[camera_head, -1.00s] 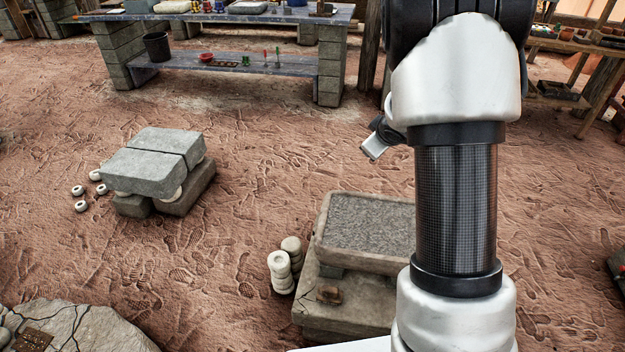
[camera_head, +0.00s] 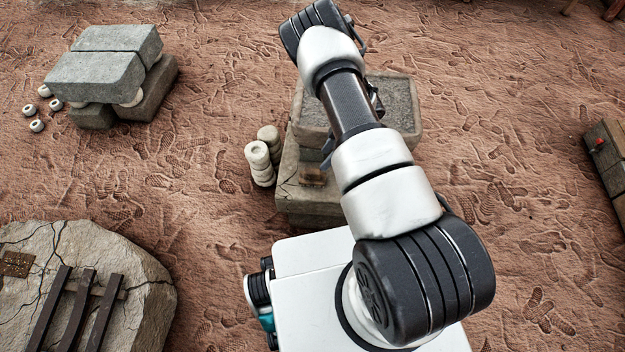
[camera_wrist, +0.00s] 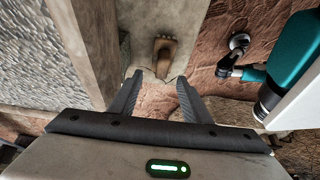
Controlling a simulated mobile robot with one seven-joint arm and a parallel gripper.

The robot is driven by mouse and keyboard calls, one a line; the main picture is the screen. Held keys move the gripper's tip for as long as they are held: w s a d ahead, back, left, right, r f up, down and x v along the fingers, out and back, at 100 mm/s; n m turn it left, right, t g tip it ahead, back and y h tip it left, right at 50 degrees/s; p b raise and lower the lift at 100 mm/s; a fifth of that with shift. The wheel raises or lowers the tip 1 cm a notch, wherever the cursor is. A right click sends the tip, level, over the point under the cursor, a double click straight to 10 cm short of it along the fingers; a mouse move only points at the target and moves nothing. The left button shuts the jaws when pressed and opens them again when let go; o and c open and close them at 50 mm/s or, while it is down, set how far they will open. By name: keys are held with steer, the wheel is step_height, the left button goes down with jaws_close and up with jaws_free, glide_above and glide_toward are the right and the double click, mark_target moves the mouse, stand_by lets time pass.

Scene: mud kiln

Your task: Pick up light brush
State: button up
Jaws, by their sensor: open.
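A small brown brush (camera_wrist: 165,50) lies on the bare stone ledge below the gravel-filled trough. In the wrist view it is just beyond my open, empty fingers, near the picture's middle. My gripper (camera_wrist: 158,82) points at the ledge's edge, with a gap to the brush. In the head view the brush (camera_head: 313,176) is on the ledge, left of my arm. My arm hides most of my gripper and part of the trough there.
The stone trough (camera_head: 402,105) stands on the ledge block (camera_head: 300,205). Stacked pale rings (camera_head: 259,163) stand left of it. Grey blocks (camera_head: 95,75) stand at upper left, and a cracked rock (camera_head: 140,290) at lower left. Bare ground lies between them.

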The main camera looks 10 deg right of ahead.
mark_target(313, 170)
steer(key=b+x, duration=0.1)
steer(key=x, duration=0.5)
steer(key=b+x, duration=0.1)
steer(key=x, duration=0.1)
steer(key=a+b+x, duration=0.1)
steer(key=shift+s+a+f, duration=0.1)
steer(key=shift+s+f, duration=0.05)
steer(key=shift+s, duration=0.05)
steer(key=shift+w+a+f, duration=0.1)
steer(key=shift+a+f, duration=0.05)
steer(key=shift+f, duration=0.15)
steer(key=shift+r, duration=0.1)
jaws_close()
